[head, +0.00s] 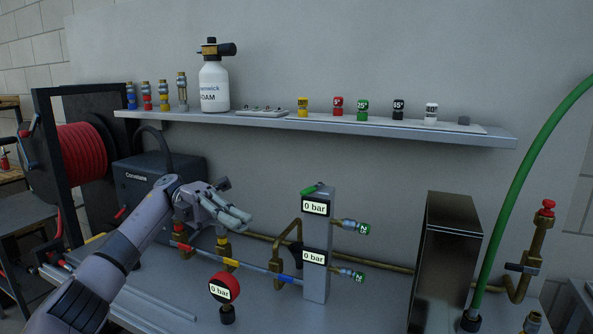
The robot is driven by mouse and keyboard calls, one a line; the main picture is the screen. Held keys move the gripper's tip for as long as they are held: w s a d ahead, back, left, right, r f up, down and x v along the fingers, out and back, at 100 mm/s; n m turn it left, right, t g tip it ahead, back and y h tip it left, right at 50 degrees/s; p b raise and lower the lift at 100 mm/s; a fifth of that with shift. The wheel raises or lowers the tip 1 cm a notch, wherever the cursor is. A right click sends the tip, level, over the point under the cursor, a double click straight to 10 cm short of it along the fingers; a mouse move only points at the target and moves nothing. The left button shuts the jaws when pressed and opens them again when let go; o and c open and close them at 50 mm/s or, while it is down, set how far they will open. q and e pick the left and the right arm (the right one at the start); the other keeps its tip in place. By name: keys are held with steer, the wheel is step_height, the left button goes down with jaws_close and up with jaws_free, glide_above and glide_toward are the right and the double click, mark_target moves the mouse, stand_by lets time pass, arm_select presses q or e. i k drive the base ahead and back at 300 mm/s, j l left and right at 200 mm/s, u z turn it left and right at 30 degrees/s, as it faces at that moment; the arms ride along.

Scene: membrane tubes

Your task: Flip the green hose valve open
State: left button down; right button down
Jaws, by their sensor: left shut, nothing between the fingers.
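A green lever (312,188) lies on top of an upright grey manifold block (317,275) right of centre; it is tilted a little, and its valve body is hard to make out. Two green-marked couplings (362,228) stick out to the right of the block. A green hose (520,180) rises at the far right from a dark fitting. My left gripper (238,219) is shut and empty, left of the block and apart from the green lever. It hides part of the yellow-marked valve and pipes behind it. My right gripper is not in view.
Two display boxes read 0 bar on the block, and a red gauge (224,287) stands in front. Brass pipes (375,268) run along the bench. A dark metal box (445,260) stands to the right. A shelf (400,128) with a foam bottle (214,85) and nozzles hangs above.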

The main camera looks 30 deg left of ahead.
mark_target(309, 190)
steer(key=i+j, duration=0.6)
steer(key=i, duration=0.2)
